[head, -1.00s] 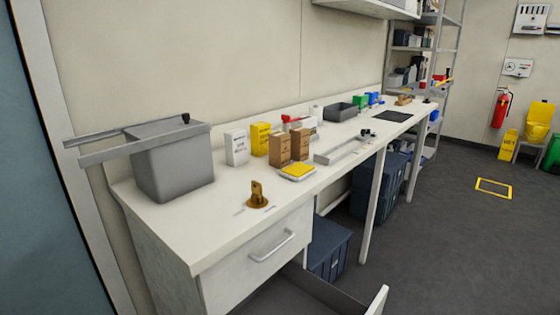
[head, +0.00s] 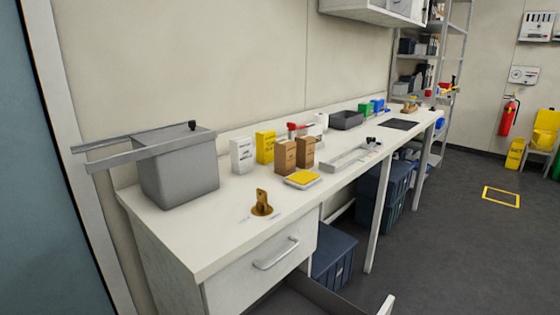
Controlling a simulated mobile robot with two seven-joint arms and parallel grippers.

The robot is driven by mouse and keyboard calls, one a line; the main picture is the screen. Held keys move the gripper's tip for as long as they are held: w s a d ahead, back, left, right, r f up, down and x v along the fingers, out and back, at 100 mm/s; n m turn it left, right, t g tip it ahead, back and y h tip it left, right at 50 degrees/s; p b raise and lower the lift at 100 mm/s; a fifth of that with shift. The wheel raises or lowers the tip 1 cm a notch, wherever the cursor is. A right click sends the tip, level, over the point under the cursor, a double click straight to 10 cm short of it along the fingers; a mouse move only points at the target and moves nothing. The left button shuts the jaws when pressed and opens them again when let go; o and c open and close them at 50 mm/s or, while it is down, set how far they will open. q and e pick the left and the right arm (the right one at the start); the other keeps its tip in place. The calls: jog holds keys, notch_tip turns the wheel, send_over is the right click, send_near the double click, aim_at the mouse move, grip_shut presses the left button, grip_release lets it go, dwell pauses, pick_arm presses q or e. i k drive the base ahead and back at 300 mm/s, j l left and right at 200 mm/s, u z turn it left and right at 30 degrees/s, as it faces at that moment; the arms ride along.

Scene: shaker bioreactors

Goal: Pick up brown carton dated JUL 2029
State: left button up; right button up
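Two brown cartons stand upright side by side on the white bench, the left one (head: 285,156) slightly nearer and the right one (head: 305,151) just behind it. The print on both is too small to read, so I cannot tell which is dated JUL 2029. A white carton (head: 241,155) and a yellow carton (head: 265,147) stand to their left. A small scale with a yellow top (head: 302,178) lies in front of them. Neither of my grippers is in view.
A large grey bin (head: 180,172) with metal rails stands at the bench's left end. A brass fitting (head: 262,203) sits near the front edge. A metal rail fixture (head: 345,158) lies right of the cartons. The drawer below (head: 300,295) is pulled open.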

aim_at(285, 149)
jog(key=i+l+u, duration=0.25)
jog(key=i, duration=0.15)
jog(key=i+l+u, duration=0.45)
jog(key=i+l, duration=0.2)
jog(key=i+l+u, duration=0.25)
jog(key=l, duration=0.2)
jog(key=i+l+u, duration=0.25)
jog(key=l, duration=0.25)
jog(key=i+l+u, duration=0.25)
jog(key=l, duration=0.3)
